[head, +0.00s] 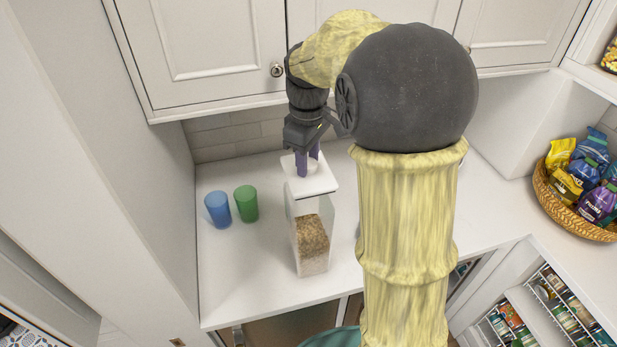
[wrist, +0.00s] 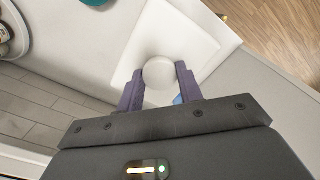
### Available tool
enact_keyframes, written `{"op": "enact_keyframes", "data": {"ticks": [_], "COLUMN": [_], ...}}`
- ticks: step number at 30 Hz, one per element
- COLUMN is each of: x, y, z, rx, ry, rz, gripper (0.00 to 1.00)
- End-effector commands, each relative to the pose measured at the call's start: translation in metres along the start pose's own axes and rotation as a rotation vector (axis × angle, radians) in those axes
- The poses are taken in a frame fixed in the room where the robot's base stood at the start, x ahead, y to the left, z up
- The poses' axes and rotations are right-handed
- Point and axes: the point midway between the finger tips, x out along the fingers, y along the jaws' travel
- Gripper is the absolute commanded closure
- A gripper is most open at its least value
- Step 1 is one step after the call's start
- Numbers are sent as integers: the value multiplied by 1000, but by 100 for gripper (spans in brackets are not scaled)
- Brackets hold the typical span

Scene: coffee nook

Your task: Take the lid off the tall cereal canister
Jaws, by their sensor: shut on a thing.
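The tall cereal canister (head: 312,245) stands upright on the white counter, clear-walled with brown cereal in its lower part. Its white square lid (head: 322,187) is at its top; I cannot tell whether it is seated or slightly raised. My gripper (head: 307,168) points down from above and is shut on the lid's round knob. In the wrist view, the pale knob (wrist: 158,72) sits between the two purple fingers of my gripper (wrist: 159,78), with the white lid (wrist: 150,38) around it. The canister body is mostly hidden there.
A blue cup (head: 217,209) and a green cup (head: 246,204) stand left of the canister. Cabinets (head: 215,45) hang above and behind. A wicker basket (head: 562,211) of snack bags sits at the right. The counter (head: 240,270) in front of the cups is clear.

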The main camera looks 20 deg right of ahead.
Motion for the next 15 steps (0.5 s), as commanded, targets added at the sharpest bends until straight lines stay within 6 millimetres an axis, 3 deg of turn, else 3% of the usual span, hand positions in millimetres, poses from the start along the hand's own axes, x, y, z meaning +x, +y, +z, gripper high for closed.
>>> {"op": "enact_keyframes", "data": {"ticks": [6, 15], "x": [-27, -30], "y": [1, 1], "z": [0, 2], "rx": [2, 5], "ry": [1, -1], "rz": [1, -1], "gripper": [86, 86]}}
